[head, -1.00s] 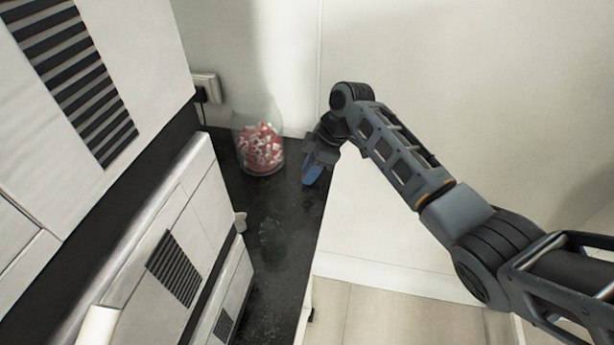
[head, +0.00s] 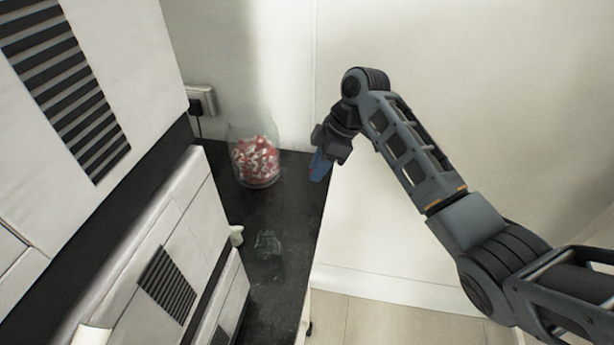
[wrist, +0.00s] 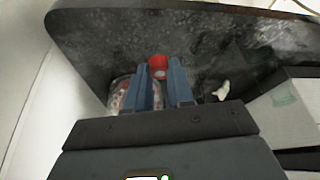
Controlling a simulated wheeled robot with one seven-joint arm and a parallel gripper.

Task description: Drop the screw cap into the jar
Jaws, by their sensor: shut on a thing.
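The jar (head: 255,160) is clear glass, filled in its lower part with red and white pieces, and stands upright at the far end of the dark counter by the wall. My gripper (head: 320,168) is to the right of the jar and apart from it, over the counter's right edge. In the wrist view, the blue fingers of my gripper (wrist: 164,85) are shut on the red screw cap (wrist: 157,67), which shows at their tips. The jar (wrist: 119,94) shows there too, partly hidden behind the left finger. In the head view the cap is hidden.
A small clear glass object (head: 267,243) stands nearer on the dark counter (head: 285,205). A small white object (head: 237,235) is beside it, against the white cabinet fronts (head: 180,245) on the left.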

